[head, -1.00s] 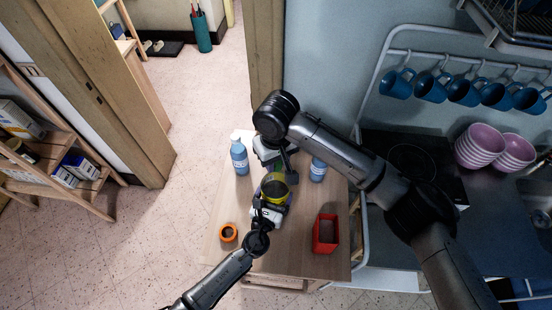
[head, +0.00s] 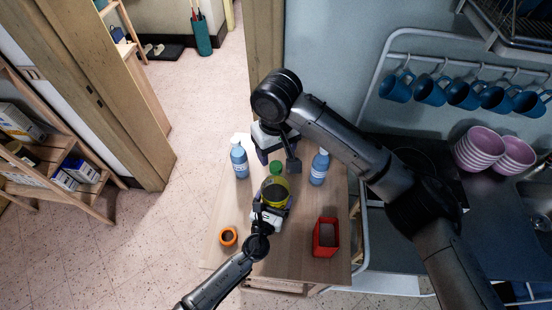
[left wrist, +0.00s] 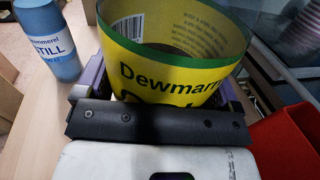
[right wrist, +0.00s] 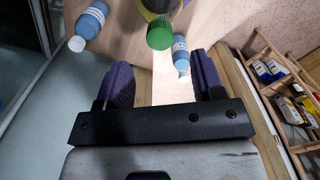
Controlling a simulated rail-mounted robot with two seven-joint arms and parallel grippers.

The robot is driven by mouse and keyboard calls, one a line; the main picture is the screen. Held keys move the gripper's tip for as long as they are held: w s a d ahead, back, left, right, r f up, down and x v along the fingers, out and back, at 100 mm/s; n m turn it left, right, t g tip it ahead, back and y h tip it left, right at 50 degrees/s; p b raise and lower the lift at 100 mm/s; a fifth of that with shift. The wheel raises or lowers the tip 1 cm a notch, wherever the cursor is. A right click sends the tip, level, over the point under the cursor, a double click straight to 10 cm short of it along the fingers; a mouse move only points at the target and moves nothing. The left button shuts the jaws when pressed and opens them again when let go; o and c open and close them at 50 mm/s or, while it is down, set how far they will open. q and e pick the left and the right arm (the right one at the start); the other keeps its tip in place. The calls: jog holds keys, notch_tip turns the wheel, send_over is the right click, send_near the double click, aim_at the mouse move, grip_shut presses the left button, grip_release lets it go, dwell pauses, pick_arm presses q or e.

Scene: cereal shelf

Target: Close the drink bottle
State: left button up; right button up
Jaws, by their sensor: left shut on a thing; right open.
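The drink bottle (head: 274,190) has a yellow and green label and stands upright over the wooden table. Its green cap (head: 276,167) shows on top, and in the right wrist view the cap (right wrist: 160,36) sits at the bottle's mouth; I cannot tell how tight it is. My left gripper (head: 270,208) is shut around the bottle's body; the label (left wrist: 175,65) fills the space between its fingers in the left wrist view. My right gripper (head: 290,160) is open and empty, just behind the bottle and apart from the cap.
Two blue water bottles stand on the table (head: 300,255), one left (head: 240,160) and one right (head: 319,168). An orange ring-shaped item (head: 228,236) is at the front left, a red open box (head: 326,237) at the front right. Blue mugs (head: 430,92) hang on the right wall.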

notch_tip(320, 180, up, 6)
jog(key=shift+r, duration=0.15)
dwell(0.4)
pick_arm(q)
jog(key=o, duration=1.5)
jog(key=shift+c, duration=0.2)
jog(key=v, duration=1.3)
jog(key=shift+s, duration=0.4)
jog(key=shift+a, duration=0.1)
